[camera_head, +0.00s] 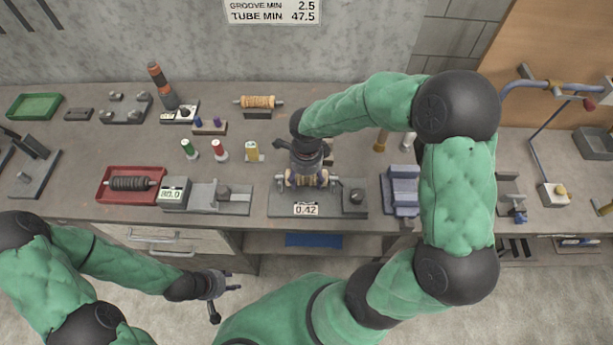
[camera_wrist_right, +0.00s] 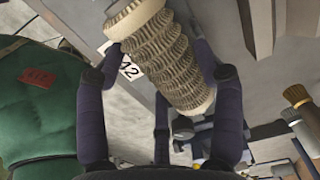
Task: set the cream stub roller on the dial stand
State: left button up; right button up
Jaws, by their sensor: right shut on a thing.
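The cream stub roller (camera_wrist_right: 165,55) is ribbed, with smooth pale ends. My right gripper (camera_head: 305,182) is shut on it, pointing down over the dial stand (camera_head: 275,205), which carries a "0.42" label. In the right wrist view, the fingers of my right gripper (camera_wrist_right: 165,100) lie on both sides of the roller. The roller is level across the stand in the head view; I cannot tell whether it touches the supports. My left gripper (camera_head: 226,286) is empty, with its fingers spread, low in front of the bench edge.
A red tray (camera_head: 103,190) with a dark roller and a gauge block (camera_head: 173,193) reading 80.0 stand to the left. A tan roller (camera_head: 258,101) lies behind. A blue-grey block (camera_head: 402,190) stands right of the stand. Small coloured pegs (camera_head: 219,150) stand behind left.

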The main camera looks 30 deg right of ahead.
jog(key=shift+f+b, duration=0.8)
jog(key=shift+b, duration=0.1)
dwell(0.9)
jog(key=o, duration=1.5)
jog(key=shift+o, duration=0.2)
jog(key=shift+r, duration=0.1)
notch_tip(320, 180, up, 12)
